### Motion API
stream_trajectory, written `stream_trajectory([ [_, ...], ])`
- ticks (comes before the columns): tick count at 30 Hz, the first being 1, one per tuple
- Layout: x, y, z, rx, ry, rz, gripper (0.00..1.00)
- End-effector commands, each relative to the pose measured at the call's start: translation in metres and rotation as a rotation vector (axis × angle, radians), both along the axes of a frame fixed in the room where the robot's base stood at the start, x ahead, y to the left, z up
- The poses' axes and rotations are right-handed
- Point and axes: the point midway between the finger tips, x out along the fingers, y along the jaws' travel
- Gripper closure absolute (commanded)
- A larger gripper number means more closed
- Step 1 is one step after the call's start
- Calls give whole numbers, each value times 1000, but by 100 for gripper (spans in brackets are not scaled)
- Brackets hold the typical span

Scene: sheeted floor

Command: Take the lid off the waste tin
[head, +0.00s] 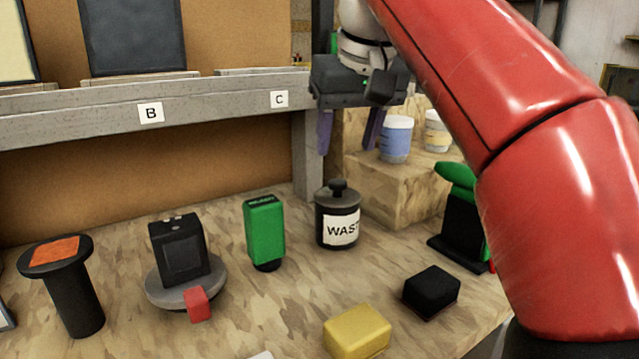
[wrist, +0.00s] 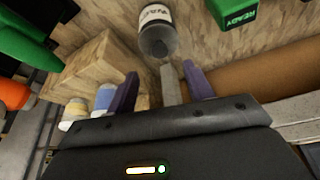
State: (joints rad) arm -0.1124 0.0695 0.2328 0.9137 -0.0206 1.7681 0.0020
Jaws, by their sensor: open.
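The waste tin (head: 338,229) is a dark round tin with a white label, standing upright on the wooden bench in the head view. Its dark lid (head: 337,196) with a round knob sits on top. In the wrist view the tin (wrist: 155,16) is at the top, with its lid (wrist: 158,43) facing the camera. My gripper (head: 348,148) is above and behind the tin, fingers pointing down, apart from it. The two purple fingers are spread with nothing held between them, and they also show in the wrist view (wrist: 160,90).
A green box (head: 265,230) stands just left of the tin. Wooden blocks (head: 400,185) carrying a blue-banded cup (head: 396,139) stand to the right. A grey shelf beam (head: 200,105) and its post are behind. Black (head: 431,291) and yellow (head: 357,331) blocks lie in front.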

Motion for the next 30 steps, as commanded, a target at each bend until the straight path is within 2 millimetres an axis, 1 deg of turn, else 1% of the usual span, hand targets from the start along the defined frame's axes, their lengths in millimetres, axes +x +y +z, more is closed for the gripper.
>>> stream_trajectory([
  [2, 1, 1, -3, 1, 0, 1, 48],
  [8, 8, 3, -24, 0, 2, 1, 48],
  [11, 12, 4, -36, 0, 1, 1, 48],
  [15, 19, 6, -58, -1, 2, 1, 48],
  [18, 24, 7, -68, 0, 1, 1, 48],
  [21, 26, 8, -72, 1, -1, 1, 48],
  [27, 27, 8, -72, 1, -1, 1, 48],
  [28, 27, 8, -72, 1, -1, 1, 50],
  [30, 27, 8, -72, 1, -1, 0, 59],
])
